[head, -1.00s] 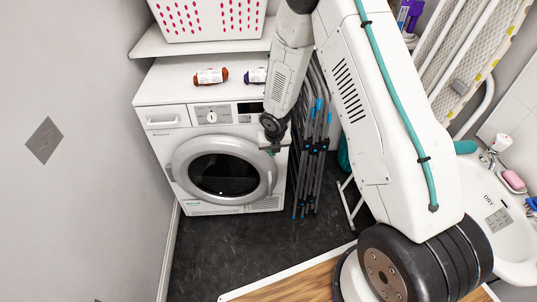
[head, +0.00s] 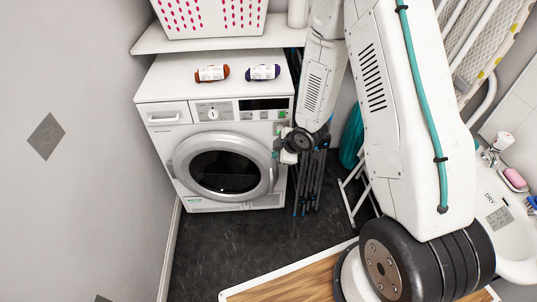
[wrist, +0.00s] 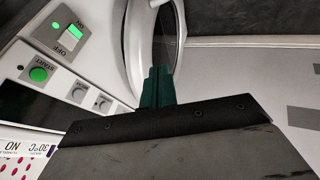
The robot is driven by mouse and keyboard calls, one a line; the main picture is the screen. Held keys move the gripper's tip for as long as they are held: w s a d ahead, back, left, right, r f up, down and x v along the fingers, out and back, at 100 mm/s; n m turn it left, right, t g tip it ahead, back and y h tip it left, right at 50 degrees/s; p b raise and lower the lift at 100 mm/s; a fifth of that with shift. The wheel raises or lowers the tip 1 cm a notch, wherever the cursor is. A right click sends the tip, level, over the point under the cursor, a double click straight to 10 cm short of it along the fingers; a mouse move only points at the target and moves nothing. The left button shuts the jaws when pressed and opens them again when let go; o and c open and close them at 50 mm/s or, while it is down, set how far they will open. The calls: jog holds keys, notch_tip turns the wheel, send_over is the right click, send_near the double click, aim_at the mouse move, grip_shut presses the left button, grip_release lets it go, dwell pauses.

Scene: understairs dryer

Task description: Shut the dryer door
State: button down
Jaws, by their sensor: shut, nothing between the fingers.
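The dryer (head: 215,118) is a white front-loading machine under the shelf. Its round door (head: 181,152) has a silver ring and dark glass, and lies against or very close to the dryer's front; I cannot tell whether it is latched. My gripper (head: 279,150) is at the right side of the door ring, near the dryer's right front edge. In the wrist view, the dark green fingers (wrist: 158,88) are together and empty, beside the pale door rim (wrist: 133,58). Contact with the rim cannot be told.
A white basket (head: 208,18) stands on the shelf above. Folded dark frames (head: 310,185) stand close to the dryer's right. A sink (head: 505,215) is at right. Dark floor before the dryer is clear.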

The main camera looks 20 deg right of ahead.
jog(key=x, duration=0.4)
jog(key=w+x, duration=0.1)
jog(key=x, duration=0.2)
jog(key=w+d+r+x, duration=0.1)
jog(key=x, duration=0.3)
jog(key=shift+w+f, duration=0.2)
jog(key=shift+f, duration=0.1)
jog(key=shift+w, duration=0.35)
jog(key=shift+w, duration=0.1)
